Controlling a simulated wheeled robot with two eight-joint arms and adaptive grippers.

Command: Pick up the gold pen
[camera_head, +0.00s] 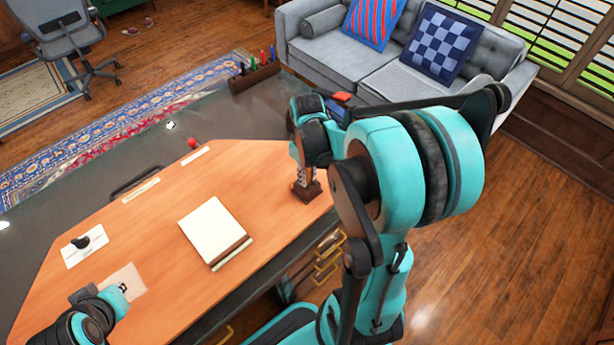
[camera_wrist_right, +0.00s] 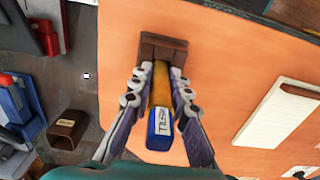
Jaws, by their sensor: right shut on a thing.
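The gold pen (camera_wrist_right: 160,82) is a short gold-coloured shaft between the fingers of my right gripper (camera_wrist_right: 156,76) in the right wrist view. The fingers are closed against its sides. It stands at a brown wooden holder (camera_wrist_right: 163,48), which also shows on the desk in the head view (camera_head: 307,193). A blue block with white lettering (camera_wrist_right: 160,128) is at the pen's near end; I cannot tell whether it is part of the pen. My right gripper in the head view (camera_head: 304,172) points down over the holder. My left gripper (camera_head: 121,288) is low over the desk's left part, its fingers unclear.
The orange desk top (camera_head: 165,215) carries a notepad (camera_head: 212,232) in the middle and a white card with a dark object (camera_head: 84,246) at left. A pen rack (camera_head: 255,78) stands at the far edge. A grey sofa (camera_head: 340,60) is behind the desk.

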